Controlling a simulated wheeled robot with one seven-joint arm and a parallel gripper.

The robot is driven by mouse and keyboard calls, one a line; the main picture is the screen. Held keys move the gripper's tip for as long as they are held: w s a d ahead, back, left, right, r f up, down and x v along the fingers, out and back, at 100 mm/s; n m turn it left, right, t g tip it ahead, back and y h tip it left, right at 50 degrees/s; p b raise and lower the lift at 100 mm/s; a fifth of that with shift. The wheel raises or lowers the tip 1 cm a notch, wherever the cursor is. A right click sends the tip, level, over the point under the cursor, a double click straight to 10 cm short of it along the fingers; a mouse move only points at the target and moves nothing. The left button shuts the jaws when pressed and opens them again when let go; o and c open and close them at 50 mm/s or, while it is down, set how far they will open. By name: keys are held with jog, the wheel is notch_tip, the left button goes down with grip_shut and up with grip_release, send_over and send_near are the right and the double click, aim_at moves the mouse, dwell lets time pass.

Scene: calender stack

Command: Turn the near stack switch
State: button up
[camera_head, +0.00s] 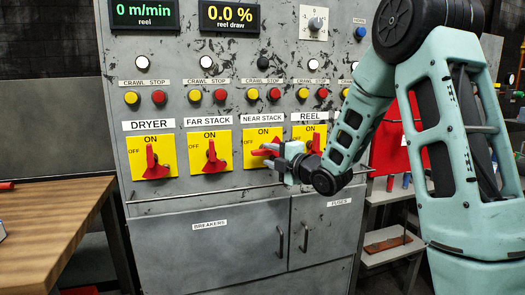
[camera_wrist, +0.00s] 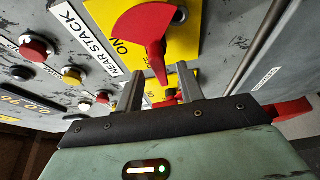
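The NEAR STACK switch plate (camera_head: 252,136) is yellow, with a red handle (camera_head: 260,153) that my gripper partly hides. The handle looks tilted to the side, while the DRYER and FAR STACK handles stand about upright. My gripper (camera_head: 281,153) is at the panel, at the right side of this switch. In the wrist view, the red handle (camera_wrist: 151,30) has its narrow end between my two fingers (camera_wrist: 158,88). The fingers are open, with gaps visible on both sides; contact cannot be told. The NEAR STACK label (camera_wrist: 88,42) shows at the left there.
The DRYER switch (camera_head: 152,158) and FAR STACK switch (camera_head: 210,155) are to the left. The REEL switch (camera_head: 314,138) is close on the right, partly behind my gripper. A rail (camera_head: 190,196) runs below the switches. A wooden table (camera_head: 50,215) stands at the left.

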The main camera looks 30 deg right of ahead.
aim_at(265, 154)
jog(key=shift+w+a, duration=0.15)
jog(key=shift+w, duration=0.85)
jog(key=shift+w+a, duration=0.1)
jog(key=shift+w, duration=0.85)
grip_shut()
